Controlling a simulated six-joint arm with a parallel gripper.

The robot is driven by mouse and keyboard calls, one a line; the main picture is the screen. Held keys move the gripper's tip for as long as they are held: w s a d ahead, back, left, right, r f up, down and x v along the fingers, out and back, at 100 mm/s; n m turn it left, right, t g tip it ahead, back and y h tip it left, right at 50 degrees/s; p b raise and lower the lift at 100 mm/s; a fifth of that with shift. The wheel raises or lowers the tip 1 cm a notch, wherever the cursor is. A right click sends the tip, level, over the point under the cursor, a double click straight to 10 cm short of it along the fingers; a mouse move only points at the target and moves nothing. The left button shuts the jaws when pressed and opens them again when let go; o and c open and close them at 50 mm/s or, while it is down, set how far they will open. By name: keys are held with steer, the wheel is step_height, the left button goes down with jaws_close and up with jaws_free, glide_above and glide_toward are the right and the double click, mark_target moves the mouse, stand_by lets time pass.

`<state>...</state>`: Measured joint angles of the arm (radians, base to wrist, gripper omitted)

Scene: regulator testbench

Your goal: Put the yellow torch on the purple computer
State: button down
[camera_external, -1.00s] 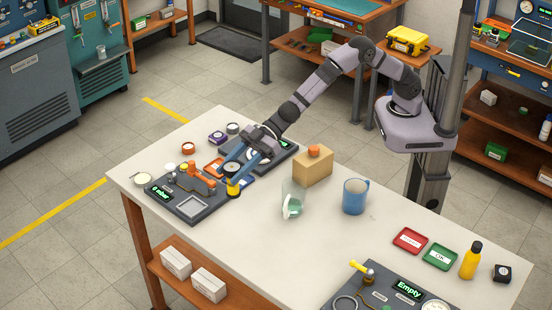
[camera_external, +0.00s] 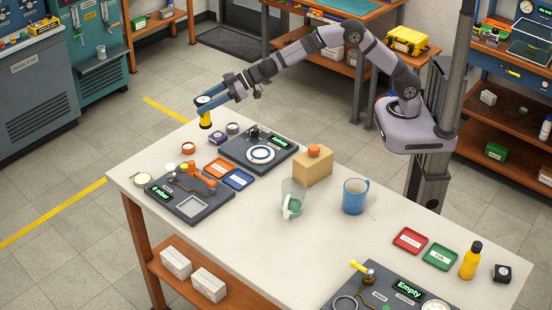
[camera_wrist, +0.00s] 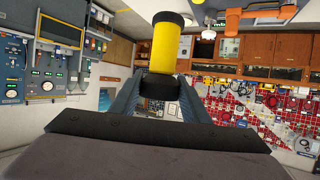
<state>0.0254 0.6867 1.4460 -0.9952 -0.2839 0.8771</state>
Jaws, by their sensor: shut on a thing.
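The yellow torch (camera_external: 205,121) is held upright in my gripper (camera_external: 208,105), at the far left corner of the workbench in the external view. In the wrist view, the torch (camera_wrist: 164,48) is a yellow cylinder with black ends, and my gripper (camera_wrist: 160,92) is shut on its lower part there. The purple computer (camera_external: 216,138) is a small dark purple block on the bench. In the external view it lies just below and right of the torch, with a visible gap. I cannot tell the torch's exact height above the bench.
A grey round piece (camera_external: 232,128) sits close right of the purple computer, and an orange-red round piece (camera_external: 188,148) lies to its left. A dark panel with a round dial (camera_external: 279,155), a tan box (camera_external: 313,172) and a blue mug (camera_external: 355,194) stand farther right.

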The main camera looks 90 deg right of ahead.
steer(key=s+d, duration=0.3)
steer(key=d, duration=0.7)
steer(key=shift+f+m+h, duration=0.3)
steer(key=shift+f, duration=0.05)
step_height(320, 180, down, 10)
steer(key=b, duration=0.1)
steer(key=shift+s+f, duration=0.1)
steer(key=shift+f, duration=0.05)
stand_by(0.4)
steer(key=c, duration=1)
jaws_free()
steer(key=shift+f, duration=0.1)
steer(key=shift+r, duration=0.2)
steer(key=b+v, duration=0.2)
steer(key=v, duration=1)
steer(key=shift+f+b, duration=0.2)
steer(key=shift+b, duration=0.15)
